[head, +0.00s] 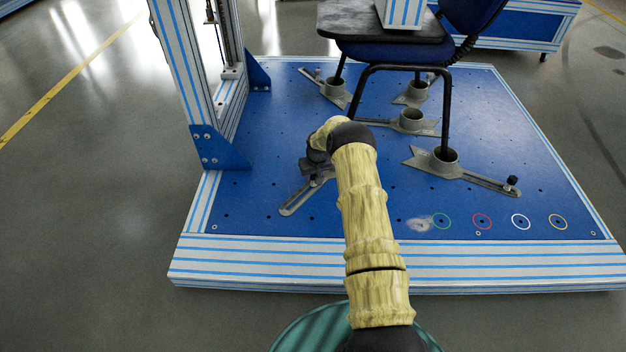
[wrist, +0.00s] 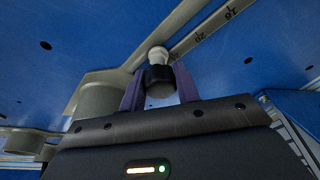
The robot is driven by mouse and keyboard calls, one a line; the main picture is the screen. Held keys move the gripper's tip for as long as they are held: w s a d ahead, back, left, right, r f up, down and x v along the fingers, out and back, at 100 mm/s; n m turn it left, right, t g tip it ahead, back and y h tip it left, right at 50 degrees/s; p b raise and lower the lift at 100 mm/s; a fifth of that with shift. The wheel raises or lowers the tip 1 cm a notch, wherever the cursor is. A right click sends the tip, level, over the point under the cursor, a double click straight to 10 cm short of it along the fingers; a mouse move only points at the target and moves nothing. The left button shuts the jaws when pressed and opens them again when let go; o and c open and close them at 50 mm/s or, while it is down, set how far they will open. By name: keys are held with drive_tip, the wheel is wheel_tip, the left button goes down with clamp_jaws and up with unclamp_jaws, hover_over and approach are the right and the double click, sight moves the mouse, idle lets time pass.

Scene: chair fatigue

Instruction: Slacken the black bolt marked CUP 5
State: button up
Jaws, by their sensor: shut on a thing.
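In the wrist view my gripper (wrist: 160,92) has its two purple fingers on either side of a black bolt (wrist: 160,78). It is shut on this bolt, and a pale round part shows just beyond the black part. The bolt is at a grey slotted arm (wrist: 200,38) with engraved scale marks. A grey cup (wrist: 102,98) stands to the left. No CUP 5 marking is readable. In the head view my gripper (head: 318,166) is at the near-left slotted arm (head: 297,200); my arm hides most of the bolt and cup there.
A blue base plate (head: 260,200) with holes carries several grey cups, one at right (head: 445,160) with its own black bolt (head: 512,181). A chair (head: 400,50) stands in the cups. A striped upright (head: 185,60) rises at left. Coloured rings mark the front right.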

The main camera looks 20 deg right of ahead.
drive_tip(key=shift+s+d+f, duration=0.1)
drive_tip(key=shift+d, duration=0.05)
drive_tip(key=n+y+b, duration=0.1)
drive_tip(key=n, duration=0.3)
drive_tip(key=o, duration=1)
drive_tip(key=shift+r+m+p, duration=0.25)
drive_tip(key=shift+m+p, duration=0.45)
drive_tip(key=shift+a+f+m+h+p, duration=0.1)
drive_tip(key=shift+m+h+p, duration=0.15)
drive_tip(key=shift+m, duration=0.4)
drive_tip(key=shift+a+f+m+h+p, duration=0.15)
drive_tip(key=shift+m+h, duration=0.1)
drive_tip(key=shift+m, duration=0.4)
drive_tip(key=shift+r, duration=0.1)
